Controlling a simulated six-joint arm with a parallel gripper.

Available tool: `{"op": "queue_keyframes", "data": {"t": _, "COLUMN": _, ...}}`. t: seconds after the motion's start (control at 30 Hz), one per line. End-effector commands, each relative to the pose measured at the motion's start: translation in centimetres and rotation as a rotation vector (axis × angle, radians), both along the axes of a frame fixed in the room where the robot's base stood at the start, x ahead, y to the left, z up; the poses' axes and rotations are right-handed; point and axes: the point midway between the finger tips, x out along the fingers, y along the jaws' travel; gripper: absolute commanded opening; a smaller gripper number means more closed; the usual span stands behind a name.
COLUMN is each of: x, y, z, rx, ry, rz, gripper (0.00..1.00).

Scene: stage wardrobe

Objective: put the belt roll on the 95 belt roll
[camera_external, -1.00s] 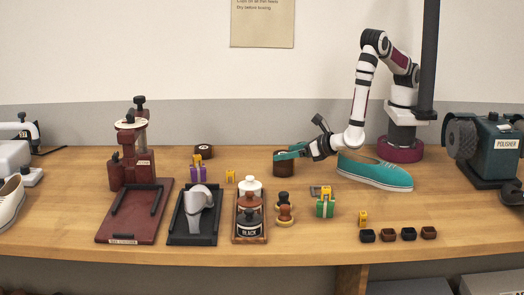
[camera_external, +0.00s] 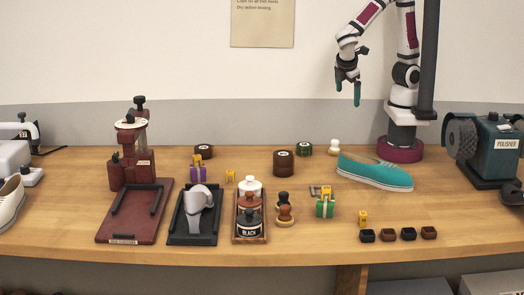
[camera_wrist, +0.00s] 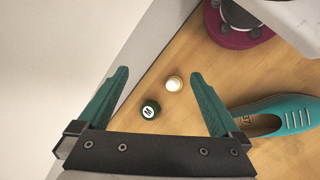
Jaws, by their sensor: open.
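A dark brown belt roll (camera_external: 283,164) with a pale label on top stands mid-table in the external view. It looks about twice as tall as the other brown roll, like two rolls stacked. That other, low dark brown roll (camera_external: 204,151) lies farther left. A green roll (camera_external: 304,149) with a white label lies at the back; it also shows in the wrist view (camera_wrist: 150,109). The label numbers are too small to read. My gripper (camera_external: 348,91) is open and empty, high above the back of the table. In the wrist view its fingers (camera_wrist: 159,76) are wide apart.
A small white-topped piece (camera_external: 334,147) stands beside the green roll. A teal shoe (camera_external: 375,172) lies to the right, near my base. The green polisher (camera_external: 490,148) is at far right. Bottles, a maroon press (camera_external: 130,165) and small boxes fill the left and front.

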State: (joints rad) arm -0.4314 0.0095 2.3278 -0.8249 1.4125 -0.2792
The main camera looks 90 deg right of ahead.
Motion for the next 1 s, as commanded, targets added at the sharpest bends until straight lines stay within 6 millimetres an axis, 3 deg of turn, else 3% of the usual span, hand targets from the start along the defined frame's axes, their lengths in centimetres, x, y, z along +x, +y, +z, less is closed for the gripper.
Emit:
{"op": "queue_keyframes", "data": {"t": 0.03, "x": -2.4, "y": -0.4, "z": 0.8, "rx": 0.112, "ry": -0.073, "rz": -0.24, "gripper": 1.0}}
{"op": "queue_keyframes", "data": {"t": 0.1, "x": -5.2, "y": 0.5, "z": 1.4, "rx": 0.263, "ry": -0.157, "rz": -0.556, "gripper": 1.0}}
{"op": "queue_keyframes", "data": {"t": 0.2, "x": -6.9, "y": 2.2, "z": 2.1, "rx": 0.419, "ry": -0.242, "rz": -0.866, "gripper": 1.0}}
{"op": "queue_keyframes", "data": {"t": 0.3, "x": -7.3, "y": 3.3, "z": 2.5, "rx": 0.5, "ry": -0.283, "rz": -1.012, "gripper": 1.0}}
{"op": "queue_keyframes", "data": {"t": 1.0, "x": -7.3, "y": 3.6, "z": 2.6, "rx": 0.519, "ry": -0.288, "rz": -1.042, "gripper": 1.0}}
